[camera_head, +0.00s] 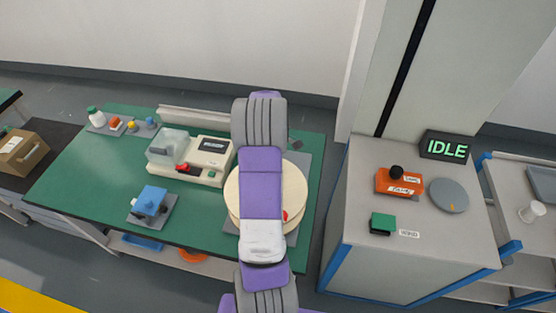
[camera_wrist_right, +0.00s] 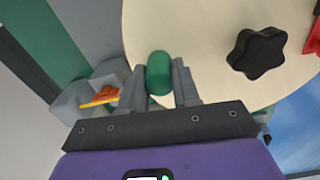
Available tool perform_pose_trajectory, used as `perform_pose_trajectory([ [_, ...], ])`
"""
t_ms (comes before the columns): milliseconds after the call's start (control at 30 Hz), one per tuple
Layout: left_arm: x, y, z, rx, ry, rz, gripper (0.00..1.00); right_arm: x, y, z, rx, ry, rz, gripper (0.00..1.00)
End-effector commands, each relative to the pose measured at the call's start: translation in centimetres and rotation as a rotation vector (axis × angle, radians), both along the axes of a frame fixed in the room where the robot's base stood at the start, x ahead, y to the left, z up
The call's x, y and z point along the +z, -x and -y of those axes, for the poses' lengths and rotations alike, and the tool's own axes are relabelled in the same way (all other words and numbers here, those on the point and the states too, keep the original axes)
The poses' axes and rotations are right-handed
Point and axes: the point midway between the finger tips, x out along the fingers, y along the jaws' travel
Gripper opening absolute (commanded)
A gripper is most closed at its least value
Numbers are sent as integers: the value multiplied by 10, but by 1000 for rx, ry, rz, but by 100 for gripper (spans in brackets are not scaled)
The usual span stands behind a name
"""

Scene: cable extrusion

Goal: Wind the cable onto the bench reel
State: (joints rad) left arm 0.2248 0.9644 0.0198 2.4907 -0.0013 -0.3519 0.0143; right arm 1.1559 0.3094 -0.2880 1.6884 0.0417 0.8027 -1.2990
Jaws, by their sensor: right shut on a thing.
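The bench reel (camera_head: 232,195) is a flat cream disc on a grey plate at the right end of the green bench. My right arm covers much of it in the head view. In the right wrist view, the reel face (camera_wrist_right: 215,45) carries a black star knob (camera_wrist_right: 258,52) and a green handle (camera_wrist_right: 159,73) near its rim. My right gripper (camera_wrist_right: 160,85) is shut on the green handle, with a finger on each side. A red part (camera_wrist_right: 313,40) shows at the right edge. I cannot make out the cable. My left gripper is not in view.
A cream machine (camera_head: 207,160) and a blue vise (camera_head: 150,203) stand on the green bench (camera_head: 85,175). A grey cabinet (camera_head: 350,225) at right holds an orange box (camera_head: 398,182), a green button box (camera_head: 382,223), a grey disc (camera_head: 448,195) and an "IDLE" sign (camera_head: 445,147).

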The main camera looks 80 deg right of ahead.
Motion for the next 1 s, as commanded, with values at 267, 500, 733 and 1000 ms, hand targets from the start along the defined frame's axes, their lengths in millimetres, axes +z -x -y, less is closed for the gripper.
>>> perform_pose_trajectory([
  [267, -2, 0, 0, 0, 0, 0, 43, 0, -8, 1, 58, 5, 4, 0],
  [500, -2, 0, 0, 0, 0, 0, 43, 1, -9, 1, 66, 5, 4, 0],
  [733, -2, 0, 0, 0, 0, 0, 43, 1, -9, 1, 66, 5, 4, 39],
  [1000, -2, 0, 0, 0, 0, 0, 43, 0, -8, 0, 63, 2, 2, 57],
])
